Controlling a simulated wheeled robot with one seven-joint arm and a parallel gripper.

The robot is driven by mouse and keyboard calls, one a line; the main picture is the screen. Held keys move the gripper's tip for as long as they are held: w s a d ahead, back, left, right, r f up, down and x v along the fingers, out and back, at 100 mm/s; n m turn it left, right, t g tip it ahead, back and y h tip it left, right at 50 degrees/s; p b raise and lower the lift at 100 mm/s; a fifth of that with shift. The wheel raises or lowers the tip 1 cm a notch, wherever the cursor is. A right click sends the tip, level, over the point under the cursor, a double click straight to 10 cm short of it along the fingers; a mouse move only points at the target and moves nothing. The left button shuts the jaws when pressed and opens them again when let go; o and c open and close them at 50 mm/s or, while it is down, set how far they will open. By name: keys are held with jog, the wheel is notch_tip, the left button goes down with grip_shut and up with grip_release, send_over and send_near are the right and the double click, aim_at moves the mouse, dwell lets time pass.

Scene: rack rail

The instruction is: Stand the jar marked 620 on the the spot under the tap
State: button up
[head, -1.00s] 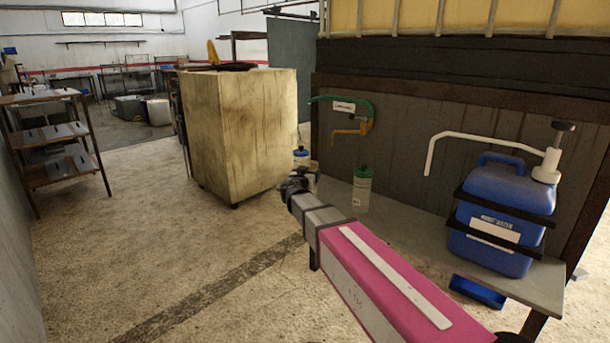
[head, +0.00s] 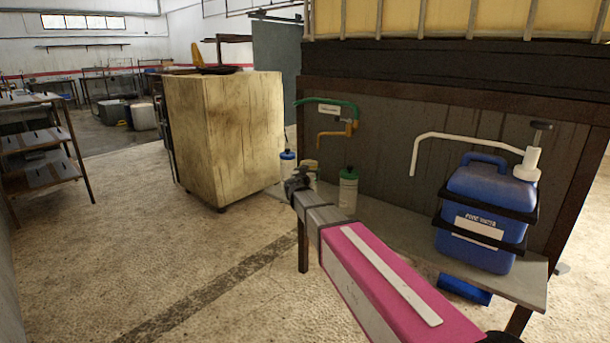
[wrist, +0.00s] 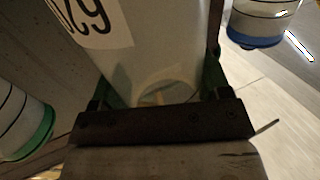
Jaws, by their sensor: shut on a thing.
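My gripper (head: 298,183) is at the far end of my outstretched arm, over the bench's left end. It is shut on a pale jar (wrist: 165,45), which fills the middle of the wrist view. The jar's dark number is upside down and cut off there, and looks like 620. In the head view its tan top (head: 310,165) shows just behind my gripper. A tap with an orange spout (head: 337,134) and green pipe is on the dark wall, right of my gripper. I cannot make out a marked spot under it.
A green-capped jar (head: 348,190) stands right of my gripper, a blue-capped one (head: 287,165) to the left. Both flank the held jar in the wrist view. A blue jug (head: 480,215) with white spout stands on the bench (head: 405,232). A wooden cabinet (head: 225,140) is at left.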

jog(key=w+d, duration=0.3)
jog(key=w, duration=0.1)
jog(key=shift+w+d+f, duration=0.15)
jog(key=shift+w+d, duration=0.2)
jog(key=shift+w, duration=0.05)
jog(key=shift+f, duration=0.55)
dwell(0.6)
jog(key=o, duration=1.3)
jog(key=shift+s, duration=0.1)
